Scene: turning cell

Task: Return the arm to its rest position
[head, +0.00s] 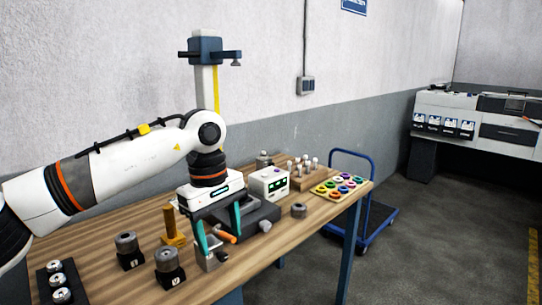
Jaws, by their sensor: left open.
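My left arm (140,160) reaches in from the left, over the wooden table (110,243). Its white gripper (220,232) points down with two teal fingers spread apart. It is open, and I see nothing held between the fingers. Below and around the fingertips are a small metal block (209,262) and an orange-handled piece (225,235); I cannot tell whether the fingers touch either. A dark grey machine base (262,213) stands right behind the gripper and is partly hidden by it. My right gripper is not in view.
A yellow stand (174,228), two metal cylinders on black blocks (127,250) and a black holder (60,283) stand left. A white box (269,184), a peg rack (303,176) and a tray of coloured rings (341,185) stand right.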

